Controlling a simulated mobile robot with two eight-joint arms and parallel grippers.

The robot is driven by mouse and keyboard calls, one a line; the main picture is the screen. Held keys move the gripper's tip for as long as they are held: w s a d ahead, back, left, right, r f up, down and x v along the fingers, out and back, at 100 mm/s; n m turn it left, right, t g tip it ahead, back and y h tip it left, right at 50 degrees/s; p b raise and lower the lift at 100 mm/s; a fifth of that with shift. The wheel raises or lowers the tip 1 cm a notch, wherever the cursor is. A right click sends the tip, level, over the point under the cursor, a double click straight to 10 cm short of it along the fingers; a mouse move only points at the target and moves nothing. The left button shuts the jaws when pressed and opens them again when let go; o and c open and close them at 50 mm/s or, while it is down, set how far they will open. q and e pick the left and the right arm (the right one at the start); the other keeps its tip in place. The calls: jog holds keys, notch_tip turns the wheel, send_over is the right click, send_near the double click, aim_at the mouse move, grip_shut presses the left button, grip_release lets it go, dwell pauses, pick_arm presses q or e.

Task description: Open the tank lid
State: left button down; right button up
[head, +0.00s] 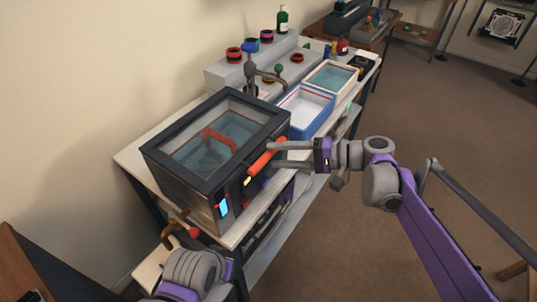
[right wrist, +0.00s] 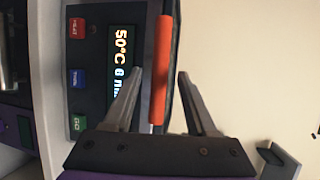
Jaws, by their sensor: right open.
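The tank (head: 190,190) is a dark box on the bench, left of centre in the head view. Its lid (head: 160,150), a dark frame with a clear pane, lies closed over the water, and a red part shows through it. An orange-red bar handle (head: 266,156) runs along the lid's front edge; it also shows in the right wrist view (right wrist: 161,60). My right gripper (head: 273,153) is open at the handle. In the right wrist view its fingers (right wrist: 160,73) lie on either side of the handle, with visible gaps.
A display (right wrist: 122,55) and coloured buttons are on the tank's front. A blue-rimmed white tray (head: 305,110) and a pale water-filled tray (head: 330,77) stand right of the tank. A grey stepped rack (head: 225,75) with coloured rings stands behind. The floor at right is mostly clear.

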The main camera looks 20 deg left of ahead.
aim_at(272, 155)
jog(key=shift+x, duration=1.65)
grip_shut()
